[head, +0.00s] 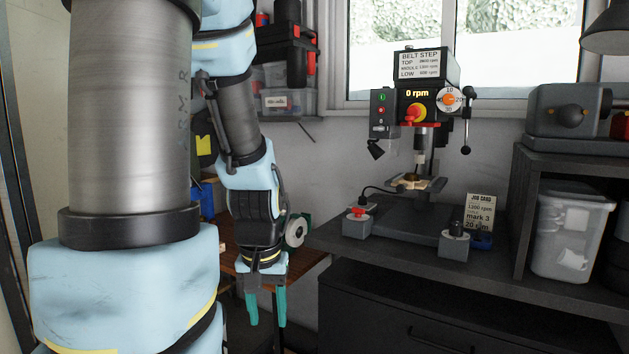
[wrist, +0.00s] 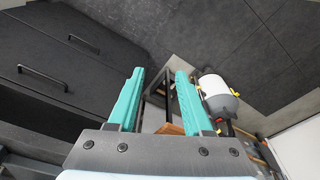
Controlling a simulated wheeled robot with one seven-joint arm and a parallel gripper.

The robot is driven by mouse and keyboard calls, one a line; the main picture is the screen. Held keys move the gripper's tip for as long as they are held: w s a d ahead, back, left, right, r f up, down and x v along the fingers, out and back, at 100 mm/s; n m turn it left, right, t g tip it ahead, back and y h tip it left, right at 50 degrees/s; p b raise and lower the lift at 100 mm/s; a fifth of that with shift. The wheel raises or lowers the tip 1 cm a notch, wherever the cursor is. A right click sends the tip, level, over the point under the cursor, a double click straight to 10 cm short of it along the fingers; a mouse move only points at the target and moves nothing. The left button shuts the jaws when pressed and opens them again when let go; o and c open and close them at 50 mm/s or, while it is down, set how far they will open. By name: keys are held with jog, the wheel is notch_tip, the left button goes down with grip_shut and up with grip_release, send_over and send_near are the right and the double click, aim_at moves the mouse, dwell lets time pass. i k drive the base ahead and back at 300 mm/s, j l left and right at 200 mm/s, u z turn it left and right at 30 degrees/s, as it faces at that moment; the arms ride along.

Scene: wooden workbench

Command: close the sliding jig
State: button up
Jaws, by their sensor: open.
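My gripper (head: 266,306) hangs with its teal fingers pointing down, in front of the wooden bench at lower left of the head view. In the wrist view the two teal fingers of my gripper (wrist: 160,85) stand apart with nothing between them. The drill press (head: 420,120) stands at the right on a dark bench, away from my gripper. A small tan piece (head: 408,182) lies on its table under the chuck. I cannot tell whether this is the sliding jig or how far it is open. No jig shows in the wrist view.
A wooden bench top (head: 236,262) is partly hidden behind my arm. The dark bench has a cabinet front (head: 400,310) below it. Two grey control boxes, a job card (head: 479,212) and a clear bin (head: 570,238) surround the press. A white and grey canister (wrist: 216,92) is right of the fingers.

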aim_at(401, 183)
jog(key=k+l+u, duration=0.15)
jog(key=u, duration=0.3)
jog(key=k+u, duration=0.3)
jog(key=u, duration=0.15)
jog(key=k+u, duration=0.25)
jog(key=u, duration=0.25)
jog(key=k, duration=0.2)
